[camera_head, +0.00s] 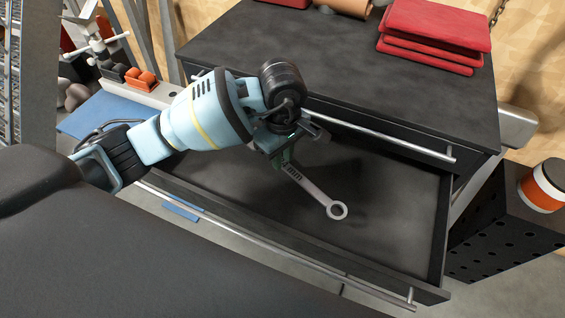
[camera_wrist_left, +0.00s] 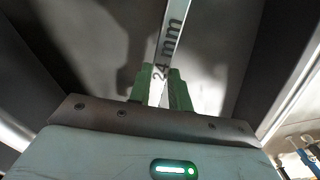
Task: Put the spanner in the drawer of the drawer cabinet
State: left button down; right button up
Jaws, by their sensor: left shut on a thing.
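A grey metal spanner (camera_head: 310,188) with a ring end hangs from my left gripper (camera_head: 283,158), over the inside of the open drawer (camera_head: 395,225). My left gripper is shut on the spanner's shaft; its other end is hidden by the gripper. In the left wrist view the spanner (camera_wrist_left: 173,35) shows a "24 mm" marking between the green fingertips (camera_wrist_left: 161,88). The black drawer cabinet (camera_head: 330,62) has this drawer pulled out, and its interior looks empty where visible. I cannot tell exactly how high the spanner is above the drawer floor. My right gripper is not in view.
Folded red cloths (camera_head: 432,38) lie on the cabinet top. A closed drawer front with a bar handle (camera_head: 390,142) sits just above the open drawer. A black perforated box (camera_head: 510,225) with an orange and white container (camera_head: 543,185) stands at the right.

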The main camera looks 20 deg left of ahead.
aim_at(283, 162)
pick_arm(q)
jog(key=shift+f, duration=1.85)
jog(key=c, duration=1.3)
grip_release()
jog(key=shift+r, duration=0.15)
notch_tip(283, 162, up, 12)
